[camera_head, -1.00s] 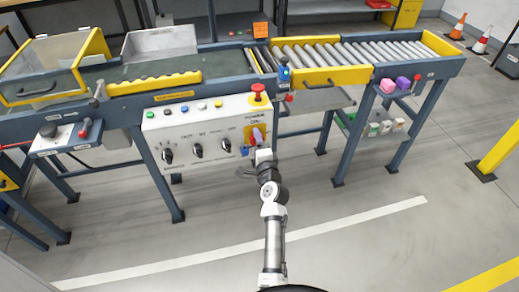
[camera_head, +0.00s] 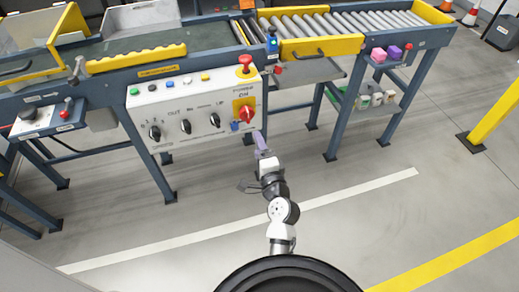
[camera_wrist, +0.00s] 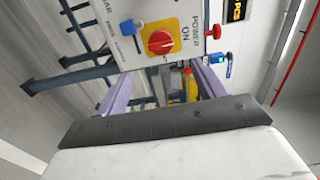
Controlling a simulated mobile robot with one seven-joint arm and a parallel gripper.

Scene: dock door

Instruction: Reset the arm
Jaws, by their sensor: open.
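My arm is in front of the white control panel (camera_head: 190,112) of a conveyor. My gripper (camera_head: 259,140) has purple fingers and is open and empty, just below and in front of the red rotary power switch (camera_head: 246,113) on its yellow plate. In the wrist view the two fingers of my gripper (camera_wrist: 162,88) stand wide apart, with the red switch (camera_wrist: 160,42) beyond them, apart from both. A small blue item (camera_wrist: 128,27) sits beside the switch. The gripper touches nothing that I can see.
A red mushroom button (camera_head: 244,62) stands on top of the panel. The roller conveyor (camera_head: 330,25) runs to the right, with a shelf of small blocks (camera_head: 375,99) below. The floor (camera_head: 400,220) in front is clear, with a yellow post (camera_head: 495,100) at right.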

